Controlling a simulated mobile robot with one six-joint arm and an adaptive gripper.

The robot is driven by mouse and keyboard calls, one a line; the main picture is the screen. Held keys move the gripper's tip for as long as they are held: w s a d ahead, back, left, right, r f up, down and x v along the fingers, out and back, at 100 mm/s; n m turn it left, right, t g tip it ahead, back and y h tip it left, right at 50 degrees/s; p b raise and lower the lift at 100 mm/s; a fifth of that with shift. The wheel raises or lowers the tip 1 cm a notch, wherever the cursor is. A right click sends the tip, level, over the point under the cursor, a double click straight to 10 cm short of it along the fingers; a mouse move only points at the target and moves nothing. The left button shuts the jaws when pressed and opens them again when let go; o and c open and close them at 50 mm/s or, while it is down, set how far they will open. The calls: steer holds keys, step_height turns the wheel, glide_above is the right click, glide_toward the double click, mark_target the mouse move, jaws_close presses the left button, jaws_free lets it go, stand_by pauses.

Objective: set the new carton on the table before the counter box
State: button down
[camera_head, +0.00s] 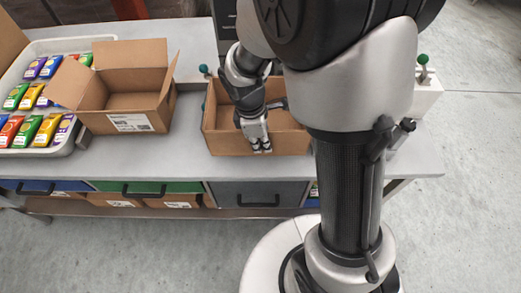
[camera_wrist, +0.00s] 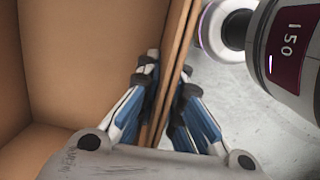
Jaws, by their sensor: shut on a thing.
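An open brown carton (camera_head: 228,143) is at the middle of the table (camera_head: 190,160), near its front edge. My gripper (camera_head: 261,146) reaches down over its front wall. In the wrist view my gripper (camera_wrist: 167,78) is shut on the wall of this carton (camera_wrist: 85,60), with one finger inside and one outside. The carton looks empty where I can see in; my arm hides part of it. I cannot tell whether its base touches the table. A grey unit (camera_head: 222,22) stands behind it, mostly hidden; I cannot tell if this is the counter box.
Another open carton (camera_head: 125,95), with raised flaps and a white label, stands to the left. A pale tray (camera_head: 70,146) of colourful packets is at the far left. A white box with a green knob (camera_head: 422,59) is at the right, partly behind my arm. Drawers and cartons are below.

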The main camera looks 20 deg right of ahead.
mark_target(263, 156)
steer(key=shift+f+b, duration=0.85)
steer(key=shift+f, duration=1.5)
steer(key=shift+f, duration=0.15)
steer(key=c, duration=1.8)
jaws_free()
steer(key=shift+o, duration=0.2)
